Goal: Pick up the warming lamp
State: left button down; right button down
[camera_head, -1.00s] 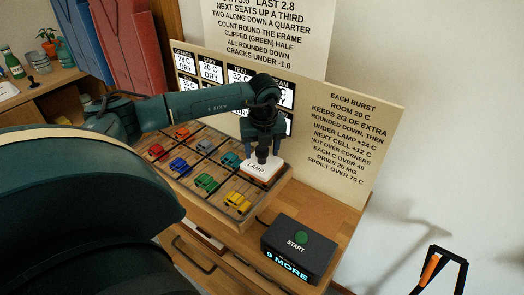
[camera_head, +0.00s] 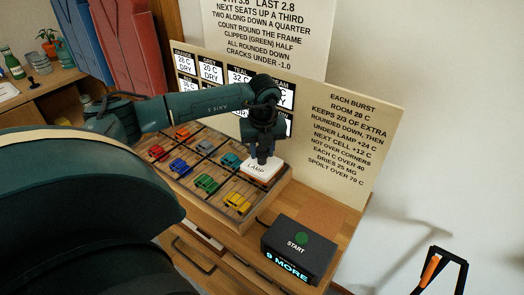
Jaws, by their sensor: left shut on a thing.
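The warming lamp (camera_head: 258,171) is a small block with a white top marked LAMP and a brownish lower edge. It is at the right back part of a wooden tray (camera_head: 236,224) divided into cells. My left gripper (camera_head: 262,158) points down over the lamp and is shut on the dark grip at its top. The lamp hides the cell under it, and I cannot tell whether it touches the tray. My right gripper is not in view.
Several small coloured cars, such as a yellow one (camera_head: 238,202), sit in the tray's cells. A dark box (camera_head: 299,250) with a green START button and "9 MORE" stands in front right. Printed boards (camera_head: 350,140) stand close behind the tray.

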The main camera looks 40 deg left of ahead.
pick_arm(q)
jog(key=shift+r, duration=0.15)
